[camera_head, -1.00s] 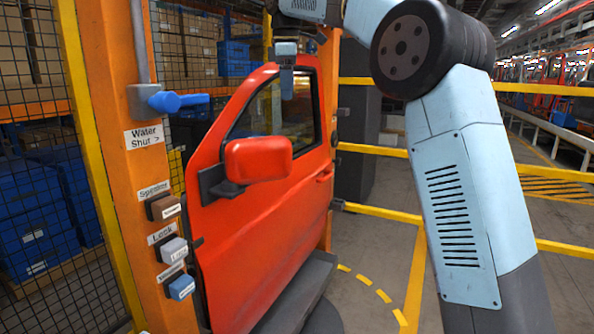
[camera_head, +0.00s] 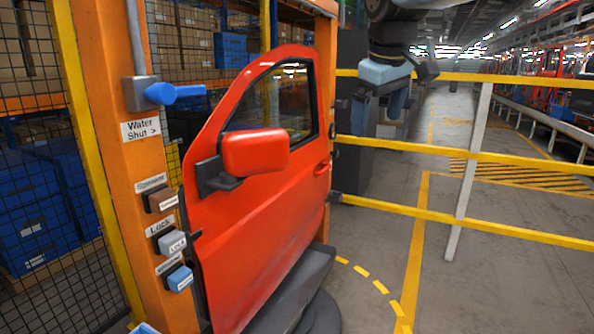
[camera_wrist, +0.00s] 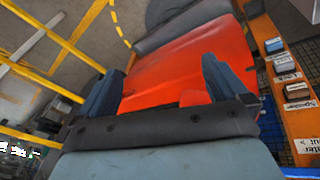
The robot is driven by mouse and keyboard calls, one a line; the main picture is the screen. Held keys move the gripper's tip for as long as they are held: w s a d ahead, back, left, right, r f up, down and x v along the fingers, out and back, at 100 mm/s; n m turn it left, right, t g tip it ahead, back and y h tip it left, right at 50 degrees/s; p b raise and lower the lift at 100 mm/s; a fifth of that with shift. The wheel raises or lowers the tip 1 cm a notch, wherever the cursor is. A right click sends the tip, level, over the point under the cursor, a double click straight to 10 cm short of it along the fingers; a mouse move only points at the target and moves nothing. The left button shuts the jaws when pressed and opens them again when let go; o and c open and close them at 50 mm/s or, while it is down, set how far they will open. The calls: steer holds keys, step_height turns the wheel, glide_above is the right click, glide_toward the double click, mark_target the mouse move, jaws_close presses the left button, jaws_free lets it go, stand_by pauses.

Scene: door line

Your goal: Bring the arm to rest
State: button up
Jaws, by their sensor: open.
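My gripper (camera_head: 381,108) hangs at the top, right of the middle, in the head view, beyond the right edge of the red door and apart from it. Its two blue-grey fingers point down and stand apart with nothing between them. In the wrist view the spread fingers (camera_wrist: 160,70) frame the red door (camera_wrist: 180,65) some way off. In the head view the red door (camera_head: 265,210) stands upright with its mirror towards me. Most of my arm is out of the head view.
An orange post (camera_head: 115,75) left of the door carries a blue valve handle (camera_head: 175,94) and several labelled buttons. Yellow rails (camera_head: 480,155) on a white post run behind and right of my gripper. A mesh fence (camera_head: 45,200) is at the left. Open floor shows at right front.

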steer(key=s+d+f+m+t, duration=0.1)
steer(key=s+d+f+m, duration=0.2)
steer(key=s+f, duration=0.4)
steer(key=s+d+f+m, duration=0.4)
steer(key=s+d+f, duration=0.1)
steer(key=s+f, duration=0.3)
steer(key=shift+s+f+t, duration=0.25)
steer(key=shift+s+t, duration=0.15)
steer(key=shift+s, duration=0.2)
stand_by(0.6)
